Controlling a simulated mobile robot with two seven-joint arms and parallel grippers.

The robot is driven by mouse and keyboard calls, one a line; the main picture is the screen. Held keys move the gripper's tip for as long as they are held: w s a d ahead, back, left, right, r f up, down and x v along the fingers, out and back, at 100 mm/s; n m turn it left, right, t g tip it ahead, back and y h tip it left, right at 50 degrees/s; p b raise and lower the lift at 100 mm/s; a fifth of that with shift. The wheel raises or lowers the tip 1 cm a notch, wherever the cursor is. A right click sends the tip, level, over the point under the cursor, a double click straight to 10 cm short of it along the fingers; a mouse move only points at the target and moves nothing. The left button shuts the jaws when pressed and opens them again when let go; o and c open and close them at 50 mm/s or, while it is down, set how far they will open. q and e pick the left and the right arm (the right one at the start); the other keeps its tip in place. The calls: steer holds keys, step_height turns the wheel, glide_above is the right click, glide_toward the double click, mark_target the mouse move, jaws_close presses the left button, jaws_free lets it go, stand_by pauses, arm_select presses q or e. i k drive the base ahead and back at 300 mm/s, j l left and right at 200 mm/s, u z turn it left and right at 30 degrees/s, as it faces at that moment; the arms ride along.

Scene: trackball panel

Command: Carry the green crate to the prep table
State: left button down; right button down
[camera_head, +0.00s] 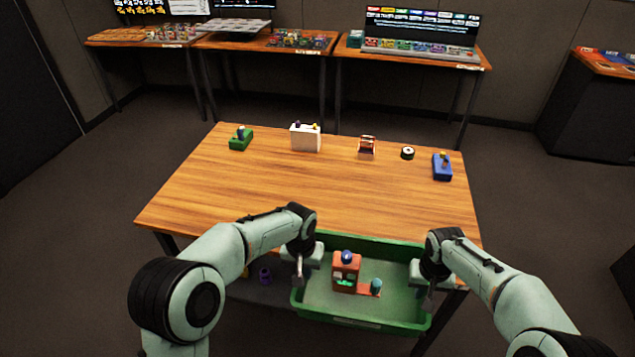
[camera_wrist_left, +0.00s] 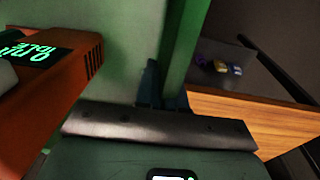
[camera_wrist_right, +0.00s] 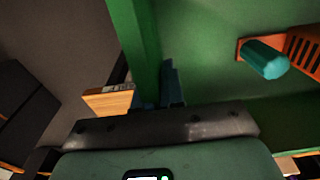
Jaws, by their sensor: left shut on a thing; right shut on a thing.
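The green crate (camera_head: 390,246) is in front of the near edge of the wooden table (camera_head: 300,190), in the lower middle of the head view. Inside it is an orange device (camera_head: 346,272) with a dark blue ball on top, a small screen and a teal knob (camera_head: 376,287). My left gripper (camera_head: 300,275) is shut on the crate's left wall, which also shows in the left wrist view (camera_wrist_left: 186,45). My right gripper (camera_head: 426,290) is shut on its right wall, seen in the right wrist view (camera_wrist_right: 140,45). Which table is the prep table I cannot tell.
Along the table's far side stand a green device (camera_head: 240,139), a white box (camera_head: 306,138), a small red-brown item (camera_head: 367,146), a round black item (camera_head: 407,153) and a blue device (camera_head: 442,167). The table's middle is clear. A dark lower surface holds a purple item (camera_head: 265,275).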

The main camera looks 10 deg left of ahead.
mark_target(369, 224)
steer(key=i, duration=1)
